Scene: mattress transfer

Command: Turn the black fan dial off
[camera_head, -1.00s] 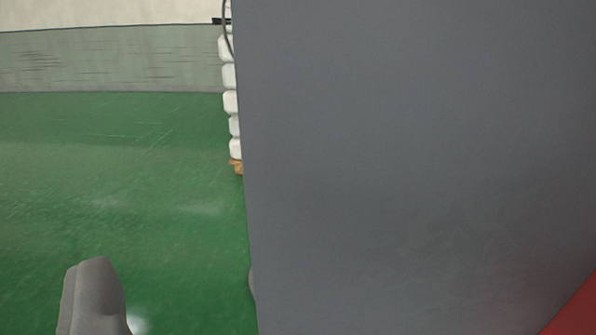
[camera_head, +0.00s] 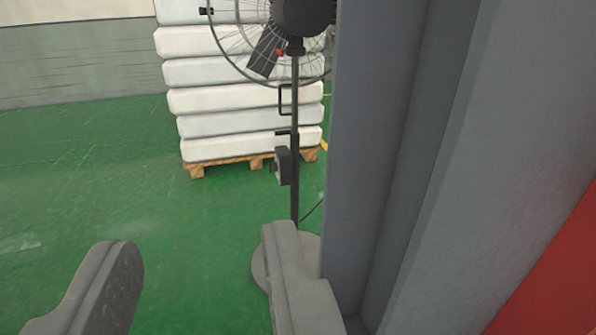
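A tall grey column (camera_head: 390,150) fills the right side, close to my right finger and hiding part of the fan. A red surface (camera_head: 550,270) is at the lower right. White mattresses (camera_head: 220,102) are stacked on a wooden pallet (camera_head: 225,164) behind the fan. Green floor at left is clear.

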